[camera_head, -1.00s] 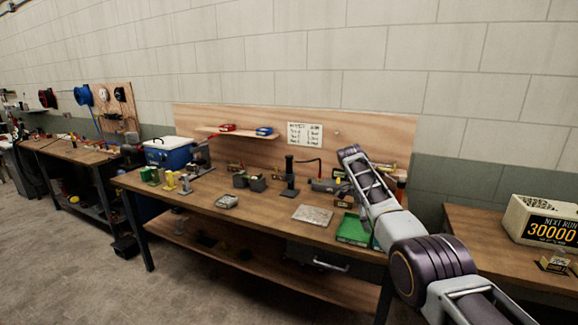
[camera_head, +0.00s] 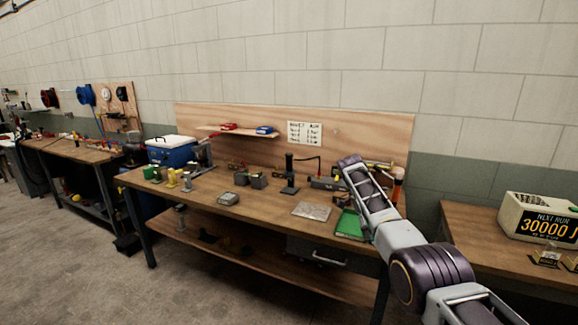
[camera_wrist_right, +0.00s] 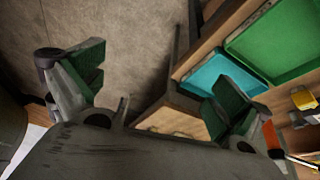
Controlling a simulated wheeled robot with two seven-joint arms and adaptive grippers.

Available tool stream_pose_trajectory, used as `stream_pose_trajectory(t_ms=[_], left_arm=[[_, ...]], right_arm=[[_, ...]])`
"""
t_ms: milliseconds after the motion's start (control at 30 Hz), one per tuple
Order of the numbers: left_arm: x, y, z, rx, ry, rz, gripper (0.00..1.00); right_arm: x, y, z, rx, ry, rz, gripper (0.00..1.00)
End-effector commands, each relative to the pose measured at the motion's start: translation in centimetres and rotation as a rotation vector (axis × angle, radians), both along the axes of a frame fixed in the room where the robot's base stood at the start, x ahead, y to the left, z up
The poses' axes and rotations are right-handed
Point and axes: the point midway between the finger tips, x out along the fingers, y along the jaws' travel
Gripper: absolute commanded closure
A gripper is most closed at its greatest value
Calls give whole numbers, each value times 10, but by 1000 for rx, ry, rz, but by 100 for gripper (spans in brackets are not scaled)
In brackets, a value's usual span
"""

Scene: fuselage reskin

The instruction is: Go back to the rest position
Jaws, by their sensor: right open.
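My right arm (camera_head: 378,215) comes in from the lower right of the head view and reaches over the right end of the workbench (camera_head: 262,210). My right gripper (camera_wrist_right: 160,85) shows in the right wrist view, with its two green-padded fingers wide apart and nothing between them. Behind the fingers are bare floor, a teal tray (camera_wrist_right: 208,72) and a larger green tray (camera_wrist_right: 275,45). The gripper cannot be made out in the head view. My left gripper is in neither view.
Another table (camera_head: 480,235) at the right bears a counter box (camera_head: 540,218). The floor (camera_head: 70,250) at the left front is open.

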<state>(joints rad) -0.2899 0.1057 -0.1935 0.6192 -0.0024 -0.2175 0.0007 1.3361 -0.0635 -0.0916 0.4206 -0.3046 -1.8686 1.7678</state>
Motion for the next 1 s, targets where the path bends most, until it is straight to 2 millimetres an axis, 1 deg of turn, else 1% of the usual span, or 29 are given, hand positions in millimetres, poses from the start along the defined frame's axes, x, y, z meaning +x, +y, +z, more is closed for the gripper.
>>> stream_pose_trajectory(t_ms=[200,267,367,467,500,567,600,667,800,867,900,967,1000], left_arm=[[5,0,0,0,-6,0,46],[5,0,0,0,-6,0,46],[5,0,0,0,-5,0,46],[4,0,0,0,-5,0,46],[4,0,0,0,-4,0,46],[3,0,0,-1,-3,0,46],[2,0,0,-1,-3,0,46],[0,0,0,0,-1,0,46],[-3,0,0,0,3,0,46],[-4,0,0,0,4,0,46],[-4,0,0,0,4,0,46],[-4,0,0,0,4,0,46],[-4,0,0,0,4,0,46]], right_arm=[[0,-2,-34,11,18,60,0],[0,-3,-47,15,24,83,0],[-2,-4,-73,22,37,129,0],[-5,-6,-107,33,55,191,0],[-7,-6,-122,38,61,218,0],[-10,-7,-145,47,72,262,0],[-13,-8,-160,52,77,290,0],[-17,-9,-182,59,87,332,0],[-30,-11,-234,76,109,429,0],[-36,-11,-256,84,118,471,0],[-41,-12,-270,90,123,499,0],[-49,-12,-292,97,132,541,0],[-55,-13,-305,101,138,568,0]])
